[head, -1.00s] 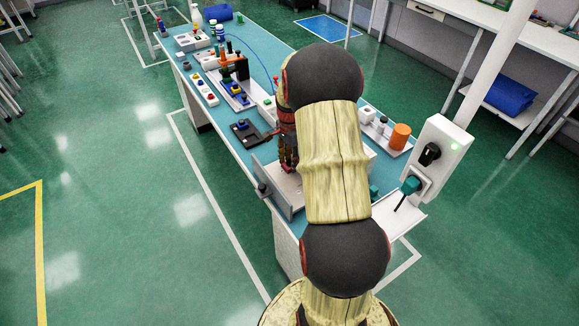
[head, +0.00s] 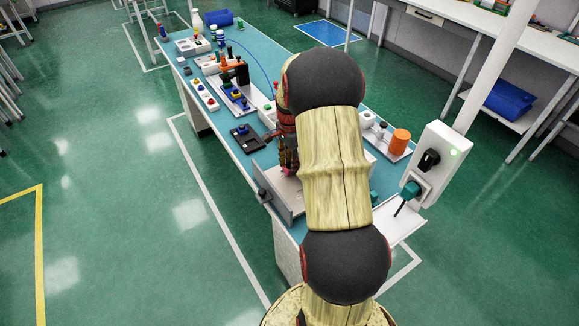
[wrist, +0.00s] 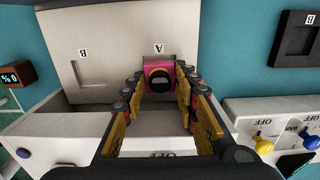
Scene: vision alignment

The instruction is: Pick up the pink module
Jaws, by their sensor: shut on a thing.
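The pink module (wrist: 148,72) is a small pink block with a dark round lens-like centre. In the wrist view it sits between the tips of my gripper (wrist: 158,83), at the recess below the label A. My gripper is shut on it. Whether the module still touches the grey board (wrist: 115,45) cannot be told. In the head view my gripper (head: 289,165) is over the near part of the bench, and my arm hides much of that spot.
The board has an empty recess (wrist: 90,73) under label B. A white switch panel (wrist: 260,120) and a black tray (wrist: 297,40) lie to the right in the wrist view. An orange cylinder (head: 400,141) and a white switch box (head: 437,160) stand right of my arm in the head view.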

